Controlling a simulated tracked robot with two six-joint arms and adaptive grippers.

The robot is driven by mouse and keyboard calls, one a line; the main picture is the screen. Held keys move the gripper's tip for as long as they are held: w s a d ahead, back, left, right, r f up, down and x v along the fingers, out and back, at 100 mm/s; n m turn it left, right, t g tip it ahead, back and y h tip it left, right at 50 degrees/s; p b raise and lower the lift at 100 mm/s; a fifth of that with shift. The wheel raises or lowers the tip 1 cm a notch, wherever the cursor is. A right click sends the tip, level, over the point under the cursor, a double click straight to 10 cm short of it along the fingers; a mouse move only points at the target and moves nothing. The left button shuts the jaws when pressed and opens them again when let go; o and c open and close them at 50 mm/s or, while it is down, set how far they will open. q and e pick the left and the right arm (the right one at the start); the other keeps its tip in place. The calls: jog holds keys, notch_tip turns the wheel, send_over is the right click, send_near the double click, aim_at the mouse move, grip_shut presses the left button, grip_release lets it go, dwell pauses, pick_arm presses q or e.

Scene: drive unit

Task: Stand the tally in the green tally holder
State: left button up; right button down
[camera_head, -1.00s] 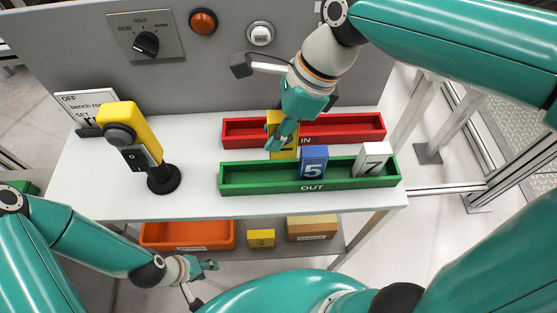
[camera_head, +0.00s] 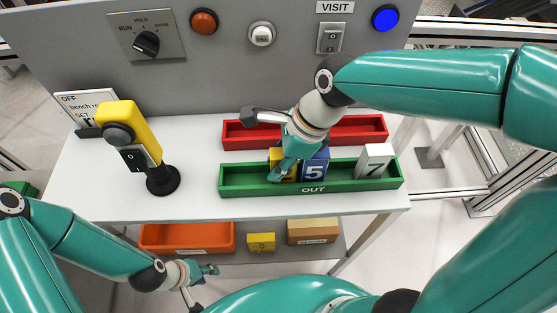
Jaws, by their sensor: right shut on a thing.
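The green tally holder (camera_head: 240,187), marked OUT, lies along the front of the white bench top. A blue tally with a 5 (camera_head: 314,171) and a white tally with a 7 (camera_head: 377,160) stand in it. My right gripper (camera_head: 284,174) is shut on a yellow tally (camera_head: 277,157), at the holder's left half beside the blue tally. The fingers hide much of the yellow tally, and I cannot tell if it touches the holder's floor. My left gripper (camera_head: 205,270) is low at the left, in front of the bench, away from the tallies; its fingers look apart.
A red holder (camera_head: 352,129) lies behind the green one. A yellow post device (camera_head: 136,143) stands at the left by a white sign (camera_head: 84,104). A panel with a knob (camera_head: 146,43) rises behind. An orange bin (camera_head: 188,236) and boxes sit on the lower shelf.

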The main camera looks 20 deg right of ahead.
jog(key=shift+f, duration=0.15)
jog(key=c, duration=0.9)
grip_release()
jog(key=p+v, duration=0.1)
jog(key=v, duration=1.1)
jog(key=shift+s+d, duration=0.1)
